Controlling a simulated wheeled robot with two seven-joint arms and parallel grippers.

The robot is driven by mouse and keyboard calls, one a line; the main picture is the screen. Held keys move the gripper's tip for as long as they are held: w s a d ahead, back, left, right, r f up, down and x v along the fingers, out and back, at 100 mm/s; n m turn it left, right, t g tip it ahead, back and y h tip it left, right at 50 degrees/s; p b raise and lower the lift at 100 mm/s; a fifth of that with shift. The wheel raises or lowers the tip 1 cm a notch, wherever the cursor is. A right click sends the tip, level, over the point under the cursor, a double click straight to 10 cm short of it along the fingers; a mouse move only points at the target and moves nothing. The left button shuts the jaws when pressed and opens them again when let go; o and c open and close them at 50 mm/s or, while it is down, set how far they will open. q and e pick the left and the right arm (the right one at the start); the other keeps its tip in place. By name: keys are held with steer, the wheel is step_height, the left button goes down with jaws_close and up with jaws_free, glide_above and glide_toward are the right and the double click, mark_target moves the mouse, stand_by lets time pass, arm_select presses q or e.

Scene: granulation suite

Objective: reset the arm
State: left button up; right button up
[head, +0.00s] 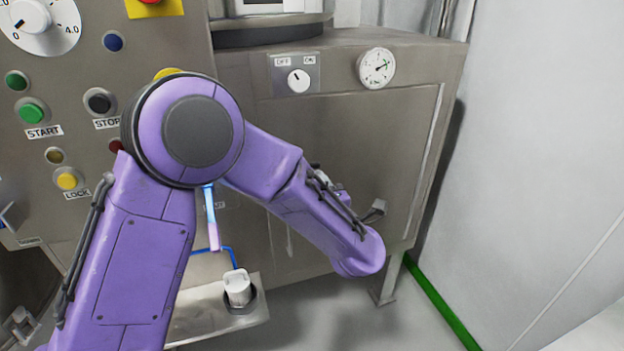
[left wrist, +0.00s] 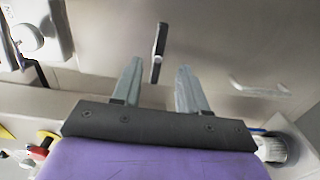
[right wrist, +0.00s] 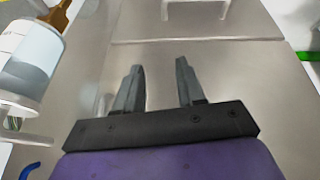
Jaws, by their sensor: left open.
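One of my purple arms (head: 150,230) rises across the head view, bends at a large round joint and slants down to the right in front of the steel cabinet (head: 410,110). Neither gripper can be made out in the head view. In the left wrist view my left gripper (left wrist: 159,68) is open, with nothing between its fingers. A slim dark upright handle (left wrist: 158,50) shows on the panel beyond the fingertips; the distance to it is unclear. In the right wrist view my right gripper (right wrist: 158,68) has its fingers apart and empty, facing a plain steel surface (right wrist: 220,65).
The control panel has a green START button (head: 32,113), a yellow LOCK button (head: 67,180) and a dial (head: 38,25). A gauge (head: 376,67) and a rotary switch (head: 298,80) sit on the cabinet. A brown bottle (right wrist: 58,14) and a clear container (right wrist: 30,60) are left of my right gripper.

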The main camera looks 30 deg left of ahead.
arm_select(q)
steer(key=shift+s+d, duration=0.3)
steer(key=shift+d, duration=0.05)
steer(key=s+d+f+m+g+h+p, duration=0.1)
steer(key=s+f+m+h, duration=0.4)
steer(key=f+m, duration=0.55)
steer(key=s+d+f+m+g+h, duration=0.1)
steer(key=s+f+m+h, duration=0.45)
steer(key=f, duration=0.75)
steer(key=s+a+f+m+g, duration=0.1)
steer(key=s+f+g, duration=0.1)
steer(key=s+f, duration=0.2)
steer(key=s+a+f+m+g+p, duration=0.1)
steer(key=s+f, duration=0.3)
steer(key=s, duration=0.7)
steer(key=s+a+f+m+g, duration=0.2)
steer(key=s+f+m+g, duration=0.1)
steer(key=s, duration=0.4)
steer(key=shift+s+a+f+g+p, duration=0.2)
steer(key=shift+s+f+g+p, duration=0.15)
steer(key=shift+f, duration=0.5)
